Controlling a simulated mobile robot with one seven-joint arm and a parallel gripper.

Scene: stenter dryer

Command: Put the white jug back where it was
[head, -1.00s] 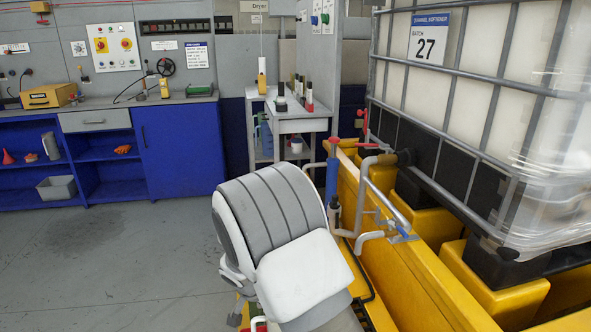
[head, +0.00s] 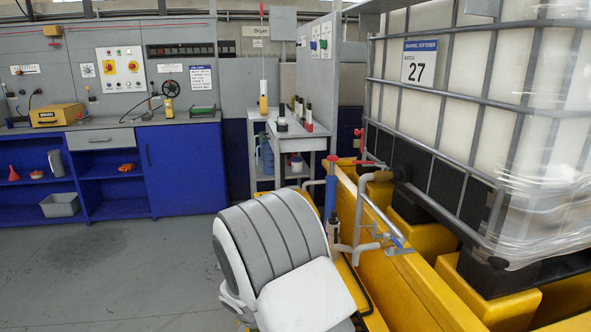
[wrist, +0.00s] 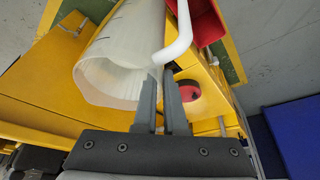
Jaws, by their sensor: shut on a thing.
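The white jug (wrist: 122,55) shows in the wrist view, a translucent pale body lying tilted across the picture with its wide end towards my gripper. A white curved handle (wrist: 180,38) runs down its right side to the jaws. My gripper (wrist: 160,82) is shut on the jug at this handle; the exact contact is partly hidden by the fingers. In the head view my arm covers the jug and gripper, so neither shows there.
Below the jug lie a yellow surface (wrist: 55,80), a round red part (wrist: 187,92) and a red container (wrist: 208,20). In the head view, a yellow trough (head: 400,270) with pipes (head: 360,215) stands right of my arm, under a caged white tank (head: 470,60). Grey floor (head: 110,270) is clear at left.

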